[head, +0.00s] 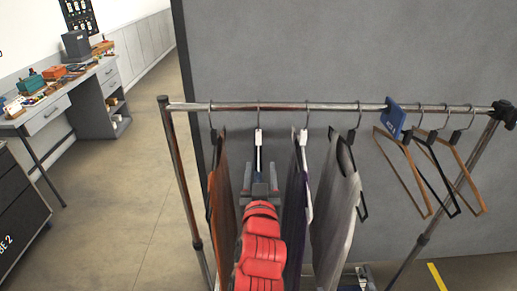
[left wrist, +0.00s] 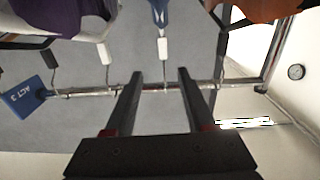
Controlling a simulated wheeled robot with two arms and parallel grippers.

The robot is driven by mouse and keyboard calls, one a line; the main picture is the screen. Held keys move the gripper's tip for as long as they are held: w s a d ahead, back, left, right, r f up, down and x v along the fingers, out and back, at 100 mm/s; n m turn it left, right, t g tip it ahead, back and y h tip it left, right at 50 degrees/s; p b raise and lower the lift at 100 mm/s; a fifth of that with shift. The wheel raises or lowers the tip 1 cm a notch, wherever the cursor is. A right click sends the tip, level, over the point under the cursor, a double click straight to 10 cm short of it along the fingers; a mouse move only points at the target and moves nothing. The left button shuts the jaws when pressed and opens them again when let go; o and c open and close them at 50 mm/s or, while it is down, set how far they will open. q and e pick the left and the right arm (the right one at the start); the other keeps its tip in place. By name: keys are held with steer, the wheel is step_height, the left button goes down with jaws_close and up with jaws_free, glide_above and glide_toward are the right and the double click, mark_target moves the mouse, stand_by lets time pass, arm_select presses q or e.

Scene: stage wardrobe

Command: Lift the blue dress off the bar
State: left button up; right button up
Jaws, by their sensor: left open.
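The blue dress (left wrist: 159,12) shows only as a narrow strip at the top of the left wrist view. Its hanger with a white neck (left wrist: 162,48) hangs on the metal bar (left wrist: 90,91). In the head view, the white hanger neck (head: 258,139) shows above my left gripper (head: 260,174), but the arm and gripper hide the dress. In the left wrist view, my left gripper (left wrist: 160,74) is open, its two fingers apart on either side of the line of this hanger's hook. I cannot tell whether they touch it. My right gripper is not in view.
An orange-brown garment (head: 221,200) hangs left of my gripper; a dark purple one (head: 294,210) and a grey one (head: 338,205) hang close on its right. A blue tag (head: 394,117) and empty hangers (head: 402,170) are further right. A grey panel (head: 330,55) stands behind.

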mark_target(258, 139)
arm_select(q)
steer(key=shift+w+a+f+b, duration=0.15)
steer(key=shift+w+b, duration=0.25)
steer(key=shift+b, duration=0.95)
steer(key=shift+w+a+f+b, duration=0.15)
steer(key=shift+w+b, duration=0.2)
steer(key=shift+b, duration=1)
steer(key=shift+w+b, duration=0.2)
steer(key=shift+b, duration=0.15)
steer(key=w+p, duration=0.1)
steer(key=w, duration=0.2)
steer(key=w+p, duration=0.1)
steer(key=w, duration=0.1)
steer(key=shift+w+r+p, duration=0.3)
steer(key=shift+r, duration=0.05)
steer(key=w+b, duration=0.1)
steer(key=w, duration=0.2)
steer(key=w+b, duration=0.1)
steer(key=w, duration=0.1)
steer(key=shift+w+f+b, duration=0.15)
steer(key=shift+f+b, duration=0.1)
steer(key=shift+b, duration=0.05)
steer(key=shift+w, duration=0.35)
steer(key=shift+w+r+b, duration=0.15)
steer(key=shift+r+b, duration=0.05)
steer(key=shift+b, duration=0.1)
steer(key=shift+c, duration=0.2)
